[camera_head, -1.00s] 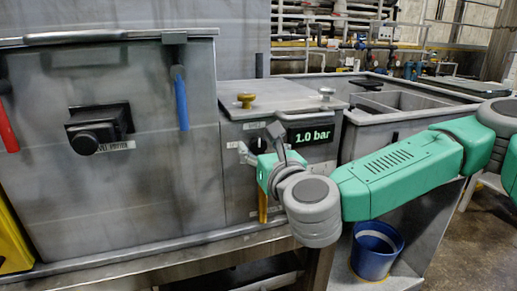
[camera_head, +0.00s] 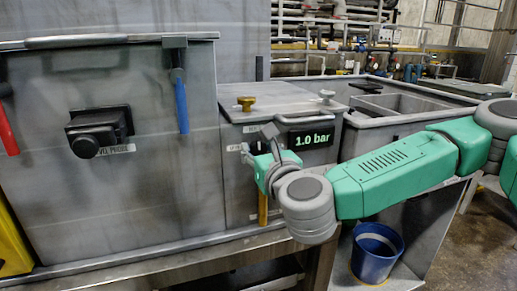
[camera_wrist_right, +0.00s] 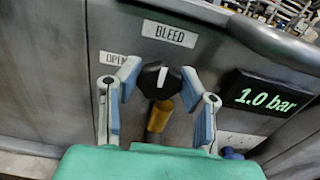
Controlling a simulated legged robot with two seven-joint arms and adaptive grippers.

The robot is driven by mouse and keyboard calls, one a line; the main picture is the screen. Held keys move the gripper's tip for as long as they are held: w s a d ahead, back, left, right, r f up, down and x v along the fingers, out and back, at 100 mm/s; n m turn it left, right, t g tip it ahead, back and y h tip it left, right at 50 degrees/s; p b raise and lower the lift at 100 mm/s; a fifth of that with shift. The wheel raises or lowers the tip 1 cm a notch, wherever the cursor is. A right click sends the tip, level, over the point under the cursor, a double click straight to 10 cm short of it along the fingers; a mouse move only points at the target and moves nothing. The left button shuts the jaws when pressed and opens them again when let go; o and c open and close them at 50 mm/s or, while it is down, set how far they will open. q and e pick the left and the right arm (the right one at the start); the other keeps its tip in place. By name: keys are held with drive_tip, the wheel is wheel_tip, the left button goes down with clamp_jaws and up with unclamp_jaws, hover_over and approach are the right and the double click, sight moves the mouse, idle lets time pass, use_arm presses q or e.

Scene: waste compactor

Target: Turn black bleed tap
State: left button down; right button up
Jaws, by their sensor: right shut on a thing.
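The black bleed tap (camera_wrist_right: 159,80) is a dark faceted knob with a white pointer line, on the grey box's front under a "BLEED" label (camera_wrist_right: 169,33). In the right wrist view the pointer is nearly upright, leaning slightly right. My right gripper (camera_wrist_right: 160,76) has its two blue-padded fingers on either side of the knob, shut on it. In the head view my right gripper (camera_head: 261,150) is at the box front and mostly hides the tap. My left gripper is not in view.
A pressure display (camera_head: 310,138) reads 1.0 bar right of the tap. An "OPEN" label (camera_wrist_right: 114,59) is at its left. A yellow handle (camera_wrist_right: 158,117) hangs just below. A brass knob (camera_head: 246,103) sits on the box top. A blue bucket (camera_head: 377,250) stands lower right.

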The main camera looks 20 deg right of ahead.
drive_tip(key=n+p, duration=0.1)
drive_tip(key=n, duration=0.3)
drive_tip(key=shift+n+p, duration=0.3)
drive_tip(key=n+p, duration=0.1)
drive_tip(key=n, duration=0.2)
drive_tip(key=shift+a+n, duration=0.15)
drive_tip(key=shift+n, duration=0.15)
drive_tip(key=n+p, duration=0.1)
drive_tip(key=n, duration=0.3)
drive_tip(key=shift+f+n+p, duration=0.1)
drive_tip(key=shift+n+p, duration=0.2)
drive_tip(key=shift+s+f+n+p, duration=0.15)
drive_tip(key=shift+n+p, duration=0.25)
drive_tip(key=shift+n, duration=0.8)
drive_tip(key=shift+f+n, duration=0.1)
drive_tip(key=shift+n, duration=0.4)
drive_tip(key=shift+f, duration=0.1)
drive_tip(key=o, duration=1)
drive_tip(key=shift+o, duration=0.8)
drive_tip(key=shift+a, duration=0.1)
